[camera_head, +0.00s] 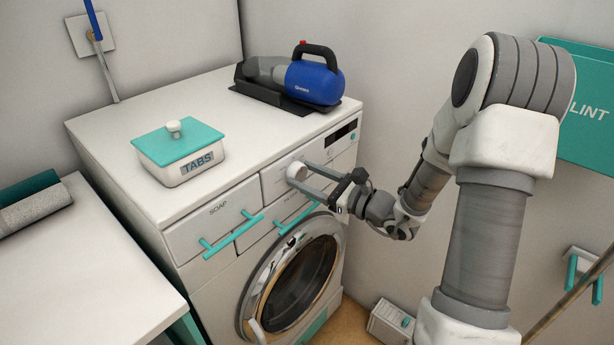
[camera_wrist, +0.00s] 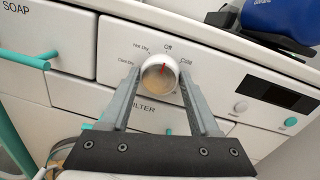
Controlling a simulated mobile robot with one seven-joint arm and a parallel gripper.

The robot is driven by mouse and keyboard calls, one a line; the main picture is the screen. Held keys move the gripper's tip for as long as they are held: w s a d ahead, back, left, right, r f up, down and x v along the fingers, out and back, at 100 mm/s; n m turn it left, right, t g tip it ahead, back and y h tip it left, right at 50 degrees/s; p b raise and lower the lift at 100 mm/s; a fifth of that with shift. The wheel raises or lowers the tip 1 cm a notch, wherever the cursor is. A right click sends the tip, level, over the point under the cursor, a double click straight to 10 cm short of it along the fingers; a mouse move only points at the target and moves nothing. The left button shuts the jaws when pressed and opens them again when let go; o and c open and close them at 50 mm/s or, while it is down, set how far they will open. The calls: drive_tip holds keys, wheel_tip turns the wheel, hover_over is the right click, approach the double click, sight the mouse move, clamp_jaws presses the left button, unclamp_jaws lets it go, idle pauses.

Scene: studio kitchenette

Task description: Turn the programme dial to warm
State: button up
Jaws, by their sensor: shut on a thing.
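The white programme dial (camera_wrist: 157,80) sits on the washer's front panel; its pale round knob (camera_head: 296,172) also shows in the head view. A red mark on it points upward, near the "Off" label. "Cold" is printed to the right of "Off" and smaller labels to the left, too small to read surely. My gripper (camera_wrist: 158,70) is shut on the dial, one finger on each side of it. In the head view my gripper (camera_head: 299,174) reaches the panel from the right.
Below the dial is a drawer marked "FILTER"; a soap drawer (camera_head: 213,220) with a teal handle is left. A dark display (camera_wrist: 278,94) and small buttons lie right. A tabs box (camera_head: 178,155) and blue handheld vacuum (camera_head: 312,82) stand on the washer top.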

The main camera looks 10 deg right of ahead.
drive_tip(key=shift+r+p, duration=0.1)
drive_tip(key=shift+p, duration=0.2)
drive_tip(key=m+p, duration=0.3)
drive_tip(key=m, duration=0.1)
drive_tip(key=shift+r+p, duration=0.1)
drive_tip(key=shift+p, duration=0.2)
drive_tip(key=m+p, duration=0.4)
drive_tip(key=m, duration=0.1)
drive_tip(key=shift+t, duration=0.4)
drive_tip(key=m+p, duration=0.5)
drive_tip(key=shift+m+t, duration=0.3)
drive_tip(key=shift+m, duration=0.1)
drive_tip(key=shift+f+m+h+p, duration=0.15)
drive_tip(key=shift+f+m+p, duration=0.05)
drive_tip(key=shift+m+p, duration=0.65)
drive_tip(key=shift+f+m+h+p, duration=0.15)
drive_tip(key=shift+m+p, duration=0.45)
drive_tip(key=shift+m, duration=0.35)
drive_tip(key=o, duration=1.4)
drive_tip(key=shift+c, duration=0.2)
